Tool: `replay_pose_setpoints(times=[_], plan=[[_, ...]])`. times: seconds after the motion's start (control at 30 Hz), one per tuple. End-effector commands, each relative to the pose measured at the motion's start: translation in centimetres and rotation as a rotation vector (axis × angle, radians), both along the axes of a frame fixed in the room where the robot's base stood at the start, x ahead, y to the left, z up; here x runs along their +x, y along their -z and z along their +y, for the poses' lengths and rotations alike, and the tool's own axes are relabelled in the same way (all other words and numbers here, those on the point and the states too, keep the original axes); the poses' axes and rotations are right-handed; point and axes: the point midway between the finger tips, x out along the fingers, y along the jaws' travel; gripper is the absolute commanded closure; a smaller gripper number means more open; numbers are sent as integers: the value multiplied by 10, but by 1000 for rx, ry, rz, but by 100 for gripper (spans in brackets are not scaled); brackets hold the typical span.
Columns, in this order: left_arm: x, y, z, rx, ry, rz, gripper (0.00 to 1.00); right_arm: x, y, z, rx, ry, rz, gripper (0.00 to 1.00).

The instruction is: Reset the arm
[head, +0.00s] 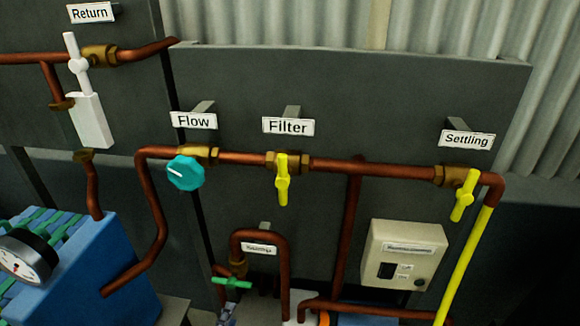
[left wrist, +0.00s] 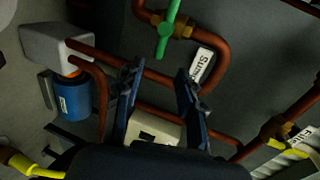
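My left gripper (left wrist: 158,82) shows in the left wrist view with its two dark blue fingers spread apart. Nothing is held between them; copper pipe and a beige box (left wrist: 155,130) show in the gap behind. In the head view only a small bluish piece (head: 227,315), which looks like part of my left gripper, shows at the bottom edge, below the green valve handle (head: 231,282). That green handle also shows at the top of the left wrist view (left wrist: 168,30). My right gripper is in neither view.
Copper pipes cross the dark panel (head: 400,100). They carry a teal Flow knob (head: 185,173), a yellow Filter handle (head: 282,182) and a yellow Settling handle (head: 464,196). A white-handled Return valve (head: 76,55) and a blue block with a gauge (head: 28,258) are at left.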

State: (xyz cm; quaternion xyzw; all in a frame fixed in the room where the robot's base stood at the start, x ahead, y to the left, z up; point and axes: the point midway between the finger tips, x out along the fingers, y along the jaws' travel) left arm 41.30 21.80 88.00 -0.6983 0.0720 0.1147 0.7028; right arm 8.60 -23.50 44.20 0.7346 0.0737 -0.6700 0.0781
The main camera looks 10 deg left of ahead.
Motion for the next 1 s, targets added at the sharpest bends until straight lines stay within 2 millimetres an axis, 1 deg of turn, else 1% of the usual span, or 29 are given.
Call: replay_pose_setpoints(times=[0.07,0.17,0.23,0.3,0.37,0.4,0.5,0.6,0.77,0.93,1.0], plan=[[0,-2,5,-29,-33,5,62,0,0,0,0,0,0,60],[-3,-6,23,-147,-157,35,62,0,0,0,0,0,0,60],[-10,-6,40,-289,-295,82,62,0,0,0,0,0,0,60],[-24,-1,51,-456,-445,155,62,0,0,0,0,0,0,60],[-38,5,53,-584,-552,224,62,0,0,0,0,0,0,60],[-46,8,52,-654,-608,270,62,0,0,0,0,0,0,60],[-67,15,44,-792,-717,378,62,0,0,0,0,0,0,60],[-86,19,32,-894,-796,478,62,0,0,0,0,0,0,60],[-114,18,11,-1013,-885,632,62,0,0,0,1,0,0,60],[-145,12,-14,-1101,-951,799,62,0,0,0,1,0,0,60],[-140,32,-14,-1092,-960,805,62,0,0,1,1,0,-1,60]])
